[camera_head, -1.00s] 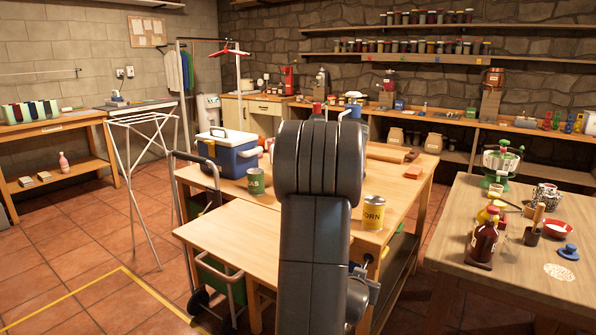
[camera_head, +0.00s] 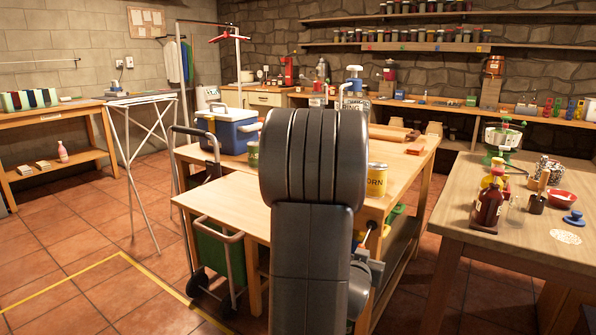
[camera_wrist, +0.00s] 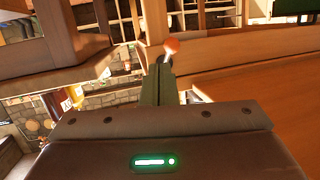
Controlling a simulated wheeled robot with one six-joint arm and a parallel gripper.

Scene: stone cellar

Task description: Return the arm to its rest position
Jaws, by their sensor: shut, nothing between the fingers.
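My arm rises in the middle of the head view and hides part of the wooden table (camera_head: 225,205) behind it. My gripper (camera_wrist: 160,72) shows in the wrist view as dark, narrow fingers close together, with nothing held between them. A small orange-red round thing (camera_wrist: 171,46) appears just past the fingertips; I cannot tell whether it is near or far. In the head view the fingers are not clearly visible.
A blue cooler (camera_head: 230,130), a green can (camera_head: 252,154) and a yellow corn can (camera_head: 377,180) stand on the table around my arm. A green cart (camera_head: 215,250) is at its left. The right table (camera_head: 460,225) holds bottles. Floor is open at left.

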